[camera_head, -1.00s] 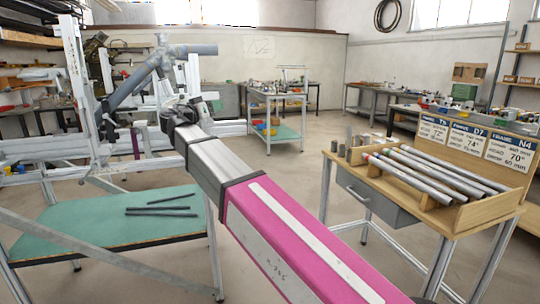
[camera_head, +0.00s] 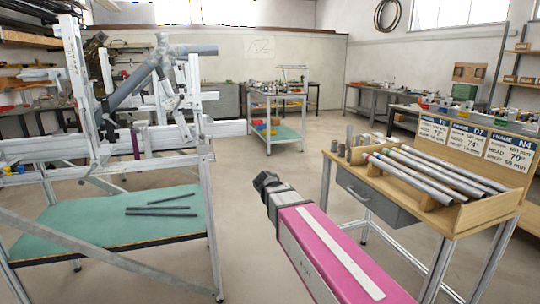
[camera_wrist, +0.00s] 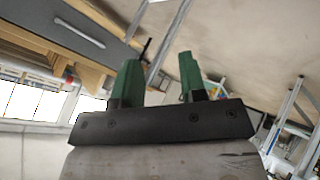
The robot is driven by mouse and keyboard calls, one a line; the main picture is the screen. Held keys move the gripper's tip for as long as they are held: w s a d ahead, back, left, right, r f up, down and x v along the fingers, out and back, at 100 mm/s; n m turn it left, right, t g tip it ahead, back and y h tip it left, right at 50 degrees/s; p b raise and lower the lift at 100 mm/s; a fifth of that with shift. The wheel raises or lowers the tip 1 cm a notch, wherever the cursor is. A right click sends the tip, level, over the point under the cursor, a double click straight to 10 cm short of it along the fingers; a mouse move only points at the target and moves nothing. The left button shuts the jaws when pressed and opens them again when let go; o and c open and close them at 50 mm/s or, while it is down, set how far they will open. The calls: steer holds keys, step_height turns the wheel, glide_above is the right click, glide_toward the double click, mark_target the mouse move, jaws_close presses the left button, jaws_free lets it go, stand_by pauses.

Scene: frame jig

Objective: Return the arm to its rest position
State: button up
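My arm, with its pink link, reaches up from the bottom right in the head view, and its dark end (camera_head: 268,184) is over the open floor between the jig and the tube bench. In the wrist view my gripper (camera_wrist: 158,78) shows two green fingers standing apart with nothing between them. It touches nothing that I can see. The frame jig (camera_head: 150,90) stands at the left, with grey tubes set in it at its upper part.
A wooden rack (camera_head: 455,218) of several metal tubes sits on the drawer bench (camera_head: 375,197) at the right. A green shelf (camera_head: 95,225) with three dark rods is low at the left. A small table (camera_head: 276,97) stands further back. The middle floor is clear.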

steer(key=s+d+f+g+y, duration=0.2)
steer(key=s+d+f, duration=0.3)
steer(key=s+f, duration=0.3)
steer(key=s+d+f+g+y, duration=0.3)
steer(key=s+d+f+y, duration=0.2)
steer(key=s+f, duration=0.3)
step_height(320, 180, down, 3)
steer(key=shift+d+r, duration=0.2)
steer(key=shift+d, duration=0.6)
steer(key=shift+s, duration=0.1)
